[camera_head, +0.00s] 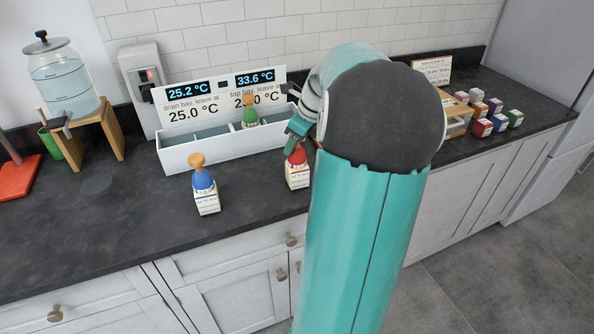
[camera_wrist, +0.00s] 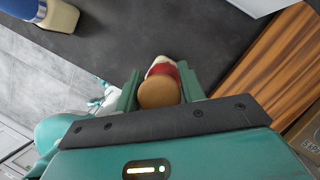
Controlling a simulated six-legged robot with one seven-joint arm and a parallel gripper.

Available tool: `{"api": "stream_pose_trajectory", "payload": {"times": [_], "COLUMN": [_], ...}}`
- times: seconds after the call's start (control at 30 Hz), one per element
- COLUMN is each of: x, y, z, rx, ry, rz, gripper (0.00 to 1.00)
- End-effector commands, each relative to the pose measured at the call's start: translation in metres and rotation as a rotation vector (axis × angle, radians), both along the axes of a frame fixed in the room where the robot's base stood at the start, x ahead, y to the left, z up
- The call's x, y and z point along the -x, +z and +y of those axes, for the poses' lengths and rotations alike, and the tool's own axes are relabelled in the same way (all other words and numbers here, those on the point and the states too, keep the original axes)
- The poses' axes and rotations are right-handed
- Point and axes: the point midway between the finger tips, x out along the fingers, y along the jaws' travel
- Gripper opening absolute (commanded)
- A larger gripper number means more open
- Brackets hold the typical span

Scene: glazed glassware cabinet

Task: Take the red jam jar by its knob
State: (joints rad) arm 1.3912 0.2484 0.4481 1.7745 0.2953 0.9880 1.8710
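The red jam jar (camera_head: 297,170) stands upright on the dark counter, in front of the white tray's right half. It has a pale label and a red top. My gripper (camera_head: 297,132) is right above it and hides its knob in the head view. In the wrist view the round tan knob (camera_wrist: 158,94) lies between the two teal fingers of my gripper (camera_wrist: 160,86), with the red top (camera_wrist: 163,68) beyond it. Little or no gap shows beside the knob, and I cannot tell whether the fingers press on it.
A blue jar (camera_head: 204,190) with a tan knob stands to the left. A green jar (camera_head: 249,116) stands in the white tray (camera_head: 178,156) behind. Temperature displays (camera_head: 190,90) rise behind the tray. Several small coloured boxes (camera_head: 482,127) sit at right. The counter's front left is clear.

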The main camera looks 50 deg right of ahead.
Motion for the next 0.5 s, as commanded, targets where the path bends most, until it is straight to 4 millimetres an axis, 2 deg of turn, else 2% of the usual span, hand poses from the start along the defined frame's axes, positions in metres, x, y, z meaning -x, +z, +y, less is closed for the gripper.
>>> {"api": "stream_pose_trajectory", "payload": {"times": [0.03,0.2,0.5], "x": [0.0,0.0,-0.0003], "y": [0.0001,0.0003,0.0013], "z": [-0.0001,-0.0001,-0.0003], "rx": [0.0,0.0,0.002], "ry": [0.0,0.0,0.0], "rz": [0.0,0.0,-0.001], "gripper": [0.29,0.0,0.0]}}
